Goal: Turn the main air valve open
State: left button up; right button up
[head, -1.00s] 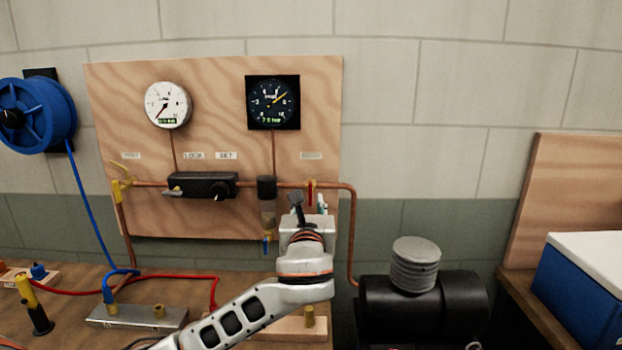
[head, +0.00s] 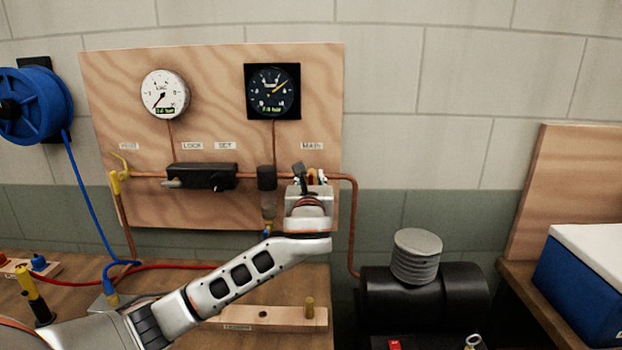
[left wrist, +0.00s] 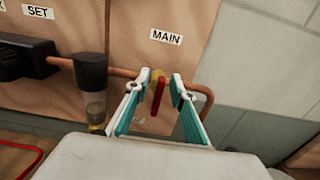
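The main air valve has a red lever (left wrist: 158,95) on a yellow body (left wrist: 155,74), below the MAIN label (left wrist: 166,36) in the left wrist view. The lever hangs down, across the copper pipe. My left gripper (left wrist: 156,85) is open, with one teal-lined finger on each side of the lever and a gap visible around it. In the head view my left gripper (head: 311,177) is at the right end of the board's pipe and mostly hides the valve. My right gripper is not in view.
A dark-topped filter bowl (left wrist: 93,90) hangs close left of the gripper. The copper pipe (head: 353,225) bends down at right to a black tank (head: 425,300). A black regulator block (head: 203,176) and two gauges are on the wooden board (head: 210,110). A blue hose reel (head: 35,105) is at left.

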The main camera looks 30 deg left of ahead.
pick_arm(q)
grip_shut()
jog(key=n, duration=0.6)
jog(key=a+f+n, duration=0.1)
jog(key=n, duration=0.5)
jog(key=s+f+n, duration=0.1)
jog(key=n, duration=0.4)
jog(key=shift+a+n, duration=0.3)
jog(key=shift+n, duration=0.1)
jog(key=shift+f, duration=0.1)
dwell(0.6)
